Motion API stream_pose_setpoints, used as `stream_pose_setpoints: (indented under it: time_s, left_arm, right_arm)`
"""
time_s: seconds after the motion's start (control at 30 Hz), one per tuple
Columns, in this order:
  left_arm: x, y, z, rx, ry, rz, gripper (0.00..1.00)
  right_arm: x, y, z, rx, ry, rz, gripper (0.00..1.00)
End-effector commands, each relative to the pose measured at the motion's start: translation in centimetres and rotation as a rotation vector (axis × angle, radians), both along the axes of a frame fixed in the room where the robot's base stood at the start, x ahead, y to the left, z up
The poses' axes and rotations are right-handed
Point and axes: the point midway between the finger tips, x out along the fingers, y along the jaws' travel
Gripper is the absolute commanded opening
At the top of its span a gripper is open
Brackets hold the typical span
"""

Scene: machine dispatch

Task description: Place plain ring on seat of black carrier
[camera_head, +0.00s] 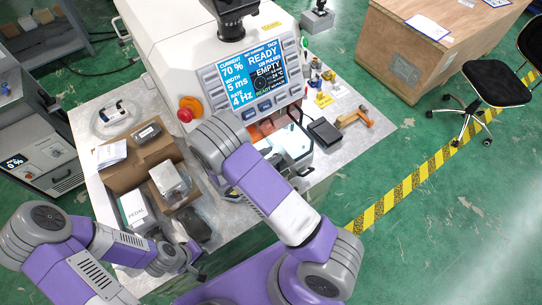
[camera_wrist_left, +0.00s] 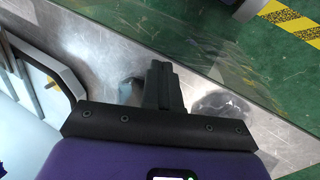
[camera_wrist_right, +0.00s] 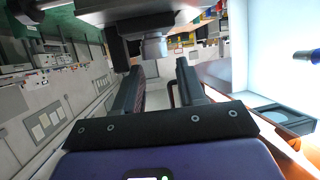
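I cannot make out the plain ring in any view. In the right wrist view a dark square piece (camera_wrist_right: 285,118) with a round grey centre lies at the right; I cannot tell whether it is the black carrier. My right gripper (camera_wrist_right: 160,72) is open, its two fingers apart with nothing seen between them. In the head view it is hidden behind my own right arm, near the machine's open front. My left gripper (camera_wrist_left: 160,70) is shut and empty over the grey table; in the head view it is low, near the table's front edge (camera_head: 198,268).
The white machine (camera_head: 160,45) with its lit screen (camera_head: 254,75) fills the back. A black part with a silver cylinder (camera_wrist_right: 153,48) hangs beyond my right fingers.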

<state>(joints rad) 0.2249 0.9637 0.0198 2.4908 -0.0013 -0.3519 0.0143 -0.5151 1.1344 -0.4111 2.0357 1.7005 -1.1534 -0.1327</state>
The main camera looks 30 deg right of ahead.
Motion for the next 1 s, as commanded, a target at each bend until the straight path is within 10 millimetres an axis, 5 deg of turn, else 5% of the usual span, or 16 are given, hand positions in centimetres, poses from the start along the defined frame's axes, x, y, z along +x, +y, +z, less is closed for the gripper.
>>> stream_pose_setpoints:
  time_s: [0.3,0.5,1.0]
  left_arm:
    - [0.0,0.0,-0.6,0.000,0.001,0.000,0.00]
    - [0.0,0.0,-0.7,0.000,0.001,0.000,0.00]
    - [0.0,0.0,-0.8,0.000,0.001,0.000,0.00]
  right_arm:
    - [-1.5,6.8,2.6,0.004,-0.003,0.006,0.40]
    - [-2.2,9.5,3.8,0.003,-0.002,0.004,0.40]
    - [-2.5,10.5,4.3,0.001,-0.001,0.002,0.40]
